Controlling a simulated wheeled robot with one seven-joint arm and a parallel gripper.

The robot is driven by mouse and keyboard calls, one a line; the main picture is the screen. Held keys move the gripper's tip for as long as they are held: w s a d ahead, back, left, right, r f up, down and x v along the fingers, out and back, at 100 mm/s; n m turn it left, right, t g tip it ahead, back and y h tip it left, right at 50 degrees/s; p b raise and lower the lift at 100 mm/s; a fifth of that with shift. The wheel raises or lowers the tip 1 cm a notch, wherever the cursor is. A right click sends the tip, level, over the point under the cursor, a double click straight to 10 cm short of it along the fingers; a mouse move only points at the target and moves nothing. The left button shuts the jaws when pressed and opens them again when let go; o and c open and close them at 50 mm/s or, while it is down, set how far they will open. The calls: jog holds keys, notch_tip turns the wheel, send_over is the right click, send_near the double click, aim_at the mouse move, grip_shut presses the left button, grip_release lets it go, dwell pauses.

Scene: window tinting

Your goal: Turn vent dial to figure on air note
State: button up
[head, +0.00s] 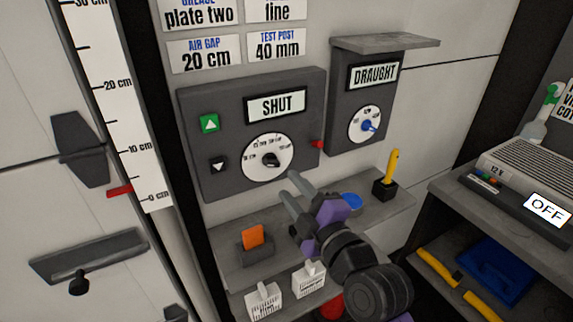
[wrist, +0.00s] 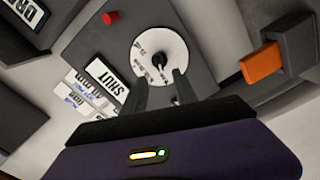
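The dial (head: 254,171), which I take for the vent dial, has a white face with small figures and a dark knob (head: 270,159); its exact setting is too small to read. It sits on a grey panel (head: 223,184) under a sign reading SHUT (head: 277,107). The air note (head: 207,53) above reads "AIR GAP 20 cm". My gripper (head: 288,184) is open and empty, in front of the dial's lower right. In the wrist view, the fingertips (wrist: 160,73) point at the dial (wrist: 146,47), with the knob (wrist: 158,61) appearing between and just beyond them. Contact is not visible.
A DRAUGHT box (head: 345,115) with a blue-pointer dial stands right of the panel. A red knob (head: 318,144) juts from the panel's right side. Below, a shelf holds an orange piece (head: 253,236) and a yellow-handled tool (head: 392,168). A scale (head: 128,110) with a red marker (head: 119,191) near 0 cm is left.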

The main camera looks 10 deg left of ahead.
aim_at(273, 166)
jog(key=shift+p+x, duration=0.95)
jog(key=shift+x, duration=3)
grip_shut()
